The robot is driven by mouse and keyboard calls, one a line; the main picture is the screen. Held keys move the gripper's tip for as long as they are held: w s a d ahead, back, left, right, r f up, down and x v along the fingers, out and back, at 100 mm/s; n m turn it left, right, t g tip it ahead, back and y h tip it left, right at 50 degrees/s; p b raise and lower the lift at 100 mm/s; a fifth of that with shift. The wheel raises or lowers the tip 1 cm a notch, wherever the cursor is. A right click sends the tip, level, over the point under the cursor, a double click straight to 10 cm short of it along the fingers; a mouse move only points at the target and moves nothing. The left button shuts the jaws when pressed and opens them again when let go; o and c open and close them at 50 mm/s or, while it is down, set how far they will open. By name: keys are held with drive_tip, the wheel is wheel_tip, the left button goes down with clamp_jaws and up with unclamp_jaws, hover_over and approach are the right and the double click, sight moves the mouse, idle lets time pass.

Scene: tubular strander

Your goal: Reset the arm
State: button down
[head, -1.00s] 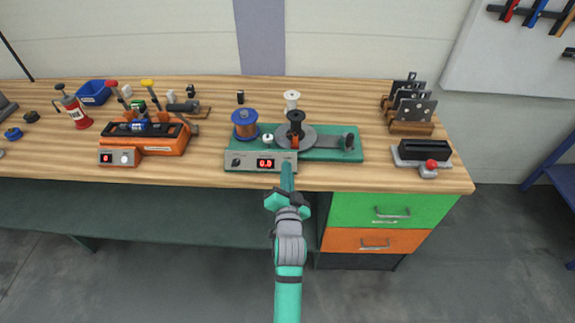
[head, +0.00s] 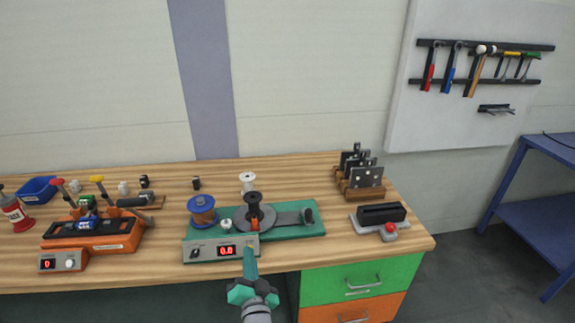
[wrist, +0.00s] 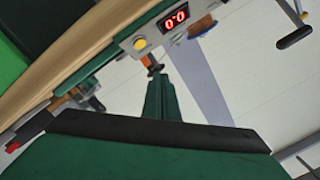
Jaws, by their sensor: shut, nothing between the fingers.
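My gripper (head: 249,262) is in the lower middle of the head view, in front of the bench edge and just below the green strander's control box. Its fingers are together with nothing between them. In the wrist view the shut teal fingers (wrist: 160,98) point toward the strander, whose red display (wrist: 175,20) reads 0.0. The tubular strander (head: 290,232) stands on the bench with a copper spool (head: 202,211) at its left, a black spool (head: 253,205) on its grey disc and a white spool (head: 247,182) behind. The lower part of my arm is out of the head view.
The wooden bench (head: 345,245) also holds an orange machine (head: 120,240) at left, a rack of dark plates (head: 360,178) and a black block with a red button (head: 381,214) at right. Drawers (head: 360,280) are below. A blue shelf (head: 540,200) stands far right.

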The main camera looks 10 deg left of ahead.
drive_tip(key=s+d+f+n+h, duration=0.1)
drive_tip(key=s+d+f+h, duration=0.1)
drive_tip(key=s+d+f, duration=0.6)
drive_tip(key=s+d+f+n+h, duration=0.1)
drive_tip(key=s+d+f, duration=0.35)
drive_tip(key=s, duration=0.75)
drive_tip(key=s+d+r+n+g+h, duration=0.1)
drive_tip(key=s+d+r, duration=0.1)
drive_tip(key=s, duration=0.9)
drive_tip(key=s+d+r+n+h, duration=0.1)
drive_tip(key=s+d, duration=0.3)
drive_tip(key=s, duration=0.8)
drive_tip(key=shift+d+r+g+h, duration=0.15)
drive_tip(key=shift+r+g+h, duration=0.3)
drive_tip(key=shift+h, duration=0.15)
